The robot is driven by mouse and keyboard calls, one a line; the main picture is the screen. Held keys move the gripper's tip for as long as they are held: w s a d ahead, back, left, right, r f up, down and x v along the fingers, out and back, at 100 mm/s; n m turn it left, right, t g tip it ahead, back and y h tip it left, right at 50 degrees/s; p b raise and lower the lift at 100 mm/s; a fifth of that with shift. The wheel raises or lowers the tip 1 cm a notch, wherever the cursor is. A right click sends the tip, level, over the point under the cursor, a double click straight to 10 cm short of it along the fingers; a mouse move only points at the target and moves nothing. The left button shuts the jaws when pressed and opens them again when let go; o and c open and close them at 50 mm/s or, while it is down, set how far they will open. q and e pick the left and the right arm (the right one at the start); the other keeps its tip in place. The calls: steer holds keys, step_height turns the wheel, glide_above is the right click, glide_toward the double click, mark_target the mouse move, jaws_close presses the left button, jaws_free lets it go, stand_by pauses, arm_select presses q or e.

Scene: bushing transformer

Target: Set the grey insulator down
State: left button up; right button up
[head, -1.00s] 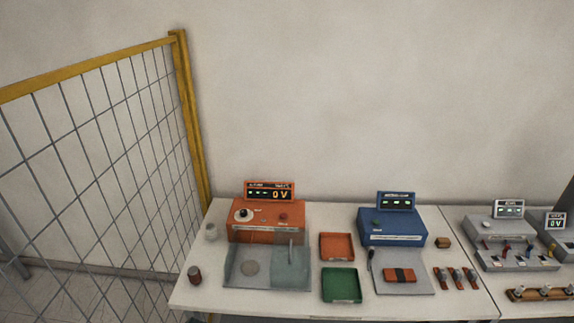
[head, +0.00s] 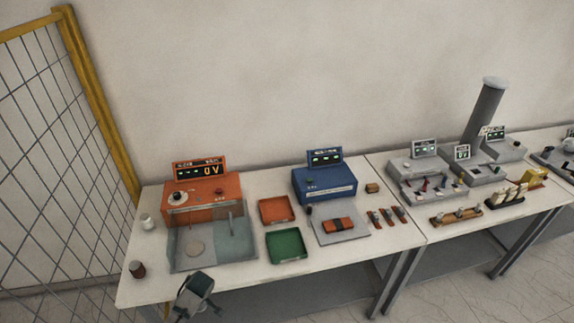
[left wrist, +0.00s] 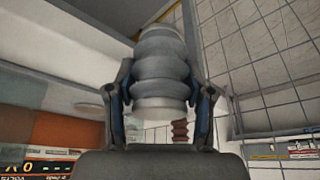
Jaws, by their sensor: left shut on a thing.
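The grey insulator (left wrist: 162,65) is a ribbed cylinder with a paler end band in the left wrist view. My left gripper (left wrist: 160,78) is shut on it, one finger on each side. In the head view, a dark part of my left arm (head: 196,290) shows at the table's front left edge; the insulator cannot be made out there. A brown insulator (head: 137,269) stands at the table's left front, and a small whitish cylinder (head: 147,221) stands behind it. The brown one also shows beyond my fingers in the left wrist view (left wrist: 180,131). My right gripper is not in view.
On the white table (head: 150,294) stand an orange tester (head: 203,208) with a grey-and-glass tray (head: 240,258), orange (head: 276,210) and green (head: 287,245) trays, and a blue tester (head: 325,187). A yellow-framed mesh fence (head: 95,105) borders the left. The front strip is mostly clear.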

arm_select(q)
steer(key=w+d+r+m+t+h, duration=0.1)
steer(key=d+r+m, duration=0.3)
steer(key=r, duration=0.5)
steer(key=w+d+r+m+t+h, duration=0.1)
steer(key=d+r+m, duration=0.3)
steer(key=r, duration=0.4)
steer(key=s+d+r+m+h, duration=0.2)
steer(key=s+d+r+m, duration=0.15)
steer(key=s, duration=0.25)
step_height(320, 180, down, 11)
steer(key=b, duration=1)
steer(key=shift+d+r, duration=0.15)
steer(key=shift+d, duration=0.3)
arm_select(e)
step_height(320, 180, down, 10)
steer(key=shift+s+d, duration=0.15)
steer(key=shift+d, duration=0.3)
